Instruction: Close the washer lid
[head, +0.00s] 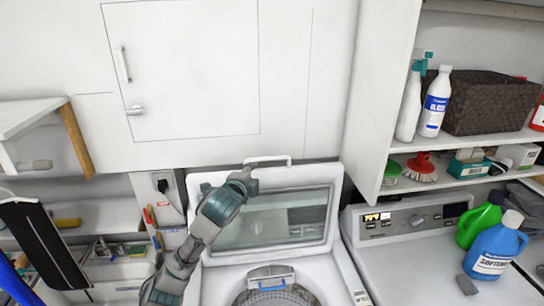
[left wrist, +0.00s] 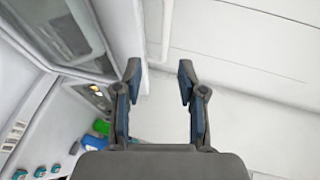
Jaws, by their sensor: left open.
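The washer lid (head: 262,246) stands raised and open at the back of the white top-load washer (head: 213,285), with a window in its middle. The washer's round drum opening (head: 275,296) shows at the bottom of the head view. My left gripper (head: 244,180) is at the upper left part of the lid, near its top edge, in front of the wall. In the left wrist view my left gripper (left wrist: 158,80) is open with nothing between its fingers. I cannot tell whether it touches the lid. My right gripper is not in view.
A second machine with a control panel (head: 415,220) stands to the right, with a blue bottle (head: 495,245) and a green bottle (head: 480,218) on it. Shelves (head: 465,140) hold bottles and a basket (head: 488,102). A wooden-edged shelf (head: 76,140) juts out at left.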

